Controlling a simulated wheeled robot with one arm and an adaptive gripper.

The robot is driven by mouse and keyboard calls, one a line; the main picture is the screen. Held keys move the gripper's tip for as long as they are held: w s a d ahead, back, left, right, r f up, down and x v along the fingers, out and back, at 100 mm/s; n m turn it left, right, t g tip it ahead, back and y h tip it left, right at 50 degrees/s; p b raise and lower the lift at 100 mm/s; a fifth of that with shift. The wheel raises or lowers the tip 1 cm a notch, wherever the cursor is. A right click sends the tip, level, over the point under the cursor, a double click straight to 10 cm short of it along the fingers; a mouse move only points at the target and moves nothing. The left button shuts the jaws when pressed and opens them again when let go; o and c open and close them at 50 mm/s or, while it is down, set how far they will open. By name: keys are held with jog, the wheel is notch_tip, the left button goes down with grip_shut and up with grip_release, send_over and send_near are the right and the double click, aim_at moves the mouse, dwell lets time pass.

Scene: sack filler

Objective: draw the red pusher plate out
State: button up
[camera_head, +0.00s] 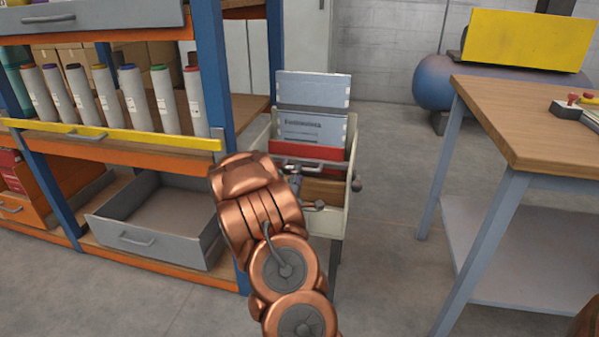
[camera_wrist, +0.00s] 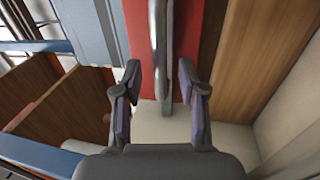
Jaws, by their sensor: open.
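The red pusher plate (camera_head: 331,152) stands upright inside the cream box of the sack filler (camera_head: 330,223), in front of a grey printed sack or panel (camera_head: 311,128). In the wrist view the red plate (camera_wrist: 203,35) runs down the middle, with its grey bar handle (camera_wrist: 160,45) in front. My gripper (camera_wrist: 160,90) is open, one finger on each side of the bar's lower end. I cannot tell whether either finger touches it. In the head view my copper arm hides part of the box, and my gripper (camera_head: 294,180) shows only in part.
A shelf rack with a blue post (camera_head: 214,70), a yellow rail (camera_head: 120,134) and an open grey drawer (camera_head: 165,225) stands close left of my arm. A workbench (camera_head: 530,110) stands to the right. Floor between box and bench is clear.

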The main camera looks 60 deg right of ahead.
aim_at(303, 163)
jog(key=shift+x, duration=1.65)
grip_shut()
